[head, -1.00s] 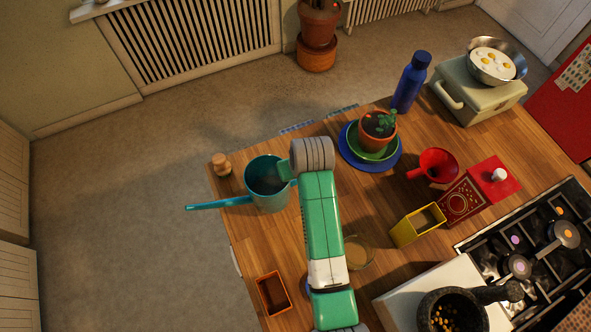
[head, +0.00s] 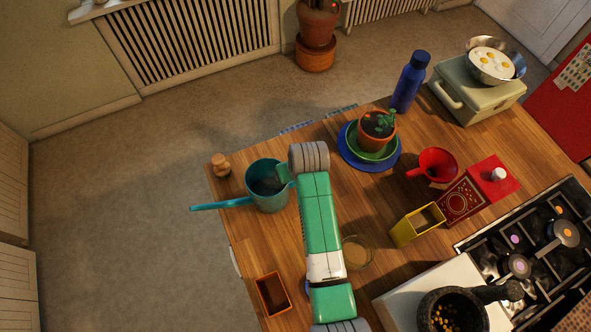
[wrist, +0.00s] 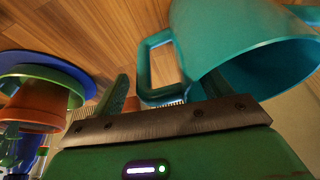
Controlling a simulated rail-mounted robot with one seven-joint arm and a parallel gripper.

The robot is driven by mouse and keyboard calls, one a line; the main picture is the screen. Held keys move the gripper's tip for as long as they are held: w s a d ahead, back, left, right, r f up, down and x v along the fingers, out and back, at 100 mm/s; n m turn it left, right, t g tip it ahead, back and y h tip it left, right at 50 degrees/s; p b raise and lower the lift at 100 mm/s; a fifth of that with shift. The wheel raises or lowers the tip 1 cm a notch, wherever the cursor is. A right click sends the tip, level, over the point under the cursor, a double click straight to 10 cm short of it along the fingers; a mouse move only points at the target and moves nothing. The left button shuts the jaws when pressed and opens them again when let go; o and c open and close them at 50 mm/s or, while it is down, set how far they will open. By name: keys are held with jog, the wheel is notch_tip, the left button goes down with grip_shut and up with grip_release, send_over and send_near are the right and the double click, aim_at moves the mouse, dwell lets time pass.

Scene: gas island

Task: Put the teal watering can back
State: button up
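The teal watering can (head: 268,199) stands upright near the left edge of the wooden counter, its long spout pointing left. Its handle side faces my gripper (head: 287,172). In the wrist view, which is upside down, the can (wrist: 235,35) fills the upper right, and its square handle loop (wrist: 147,62) lies in front of my fingers. My gripper (wrist: 168,88) has its two fingers wide apart, one on each side of the handle, with a gap visible at the left finger. Contact at the right finger is unclear. My arm hides part of the counter.
A wooden pepper-mill-like piece (head: 221,166) stands just behind the can. A potted plant (head: 377,130) on a green and blue saucer is to the right. A small brown box (head: 272,295) and a glass bowl (head: 357,253) are nearer. The floor lies left of the counter.

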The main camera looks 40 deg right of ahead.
jog(key=p+v, duration=0.1)
jog(key=v, duration=1.1)
jog(key=shift+r, duration=0.15)
jog(key=w+a+r+n+t+h, duration=0.15)
jog(key=a+r+t, duration=0.25)
jog(key=r, duration=0.6)
jog(key=w+a+r+t, duration=0.3)
jog(key=a+r+t, duration=0.1)
jog(key=r, duration=0.6)
jog(key=w+a+r+t, duration=0.3)
jog(key=a+r+t, duration=0.1)
jog(key=r, duration=0.6)
jog(key=s+a+r+n+t+y, duration=0.1)
jog(key=s+a+r+t, duration=0.3)
jog(key=r, duration=0.3)
jog(key=s+a+r+t+y, duration=0.1)
jog(key=s+a+r+t, duration=0.15)
jog(key=s+r, duration=0.4)
jog(key=s+a+r+n+t+y, duration=0.1)
jog(key=s+a+r+t, duration=0.25)
jog(key=r, duration=0.55)
notch_tip(320, 180, up, 10)
jog(key=a+g+p, duration=0.1)
jog(key=p, duration=0.9)
jog(key=shift+f, duration=0.15)
